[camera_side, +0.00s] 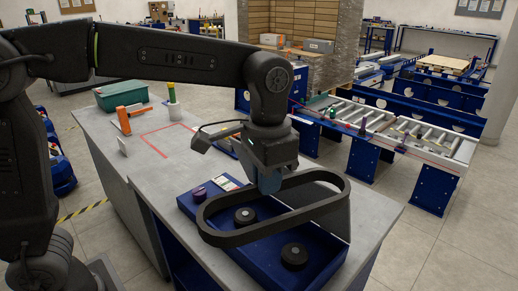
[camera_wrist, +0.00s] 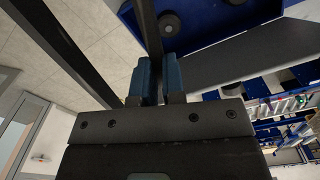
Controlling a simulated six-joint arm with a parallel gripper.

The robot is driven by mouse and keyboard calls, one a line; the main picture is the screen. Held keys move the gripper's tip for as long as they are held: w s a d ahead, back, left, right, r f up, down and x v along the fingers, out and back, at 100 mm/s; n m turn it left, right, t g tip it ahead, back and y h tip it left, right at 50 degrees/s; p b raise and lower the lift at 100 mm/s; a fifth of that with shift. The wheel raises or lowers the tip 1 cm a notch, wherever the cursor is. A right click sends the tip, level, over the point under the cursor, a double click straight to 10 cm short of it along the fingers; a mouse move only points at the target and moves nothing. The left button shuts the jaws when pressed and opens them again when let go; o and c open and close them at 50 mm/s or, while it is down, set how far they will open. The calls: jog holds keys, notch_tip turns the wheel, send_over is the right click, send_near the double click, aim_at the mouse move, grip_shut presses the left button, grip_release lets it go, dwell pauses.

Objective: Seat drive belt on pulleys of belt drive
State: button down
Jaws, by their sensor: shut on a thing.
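The drive belt (camera_side: 290,221) is a black elongated loop. My gripper (camera_side: 269,182) is shut on its far strand and holds the loop roughly level above the blue tray. In the wrist view the belt (camera_wrist: 149,30) runs between my blue fingers (camera_wrist: 155,80). Two dark round pulleys stand on the tray: one (camera_side: 245,216) shows through the loop, the other (camera_side: 294,257) sits nearer the camera, outside the loop in the side view. One pulley also shows in the wrist view (camera_wrist: 170,25). The belt appears apart from both pulleys.
The blue tray (camera_side: 240,263) lies on a grey bench (camera_side: 160,203). A small purple part (camera_side: 199,194) and a label card (camera_side: 225,183) are at its far left. A green bin (camera_side: 121,96), an orange tool (camera_side: 123,119) and a white holder (camera_side: 173,107) stand farther back. A roller conveyor (camera_side: 375,120) is behind.

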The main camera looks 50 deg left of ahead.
jog(key=s+d+f, duration=0.2)
jog(key=s+d, duration=0.2)
jog(key=n, duration=2.2)
send_over(257, 250)
notch_tip(257, 250, down, 13)
jog(key=shift+r, duration=0.15)
jog(key=shift+f, duration=3.9)
jog(key=shift+f, duration=0.55)
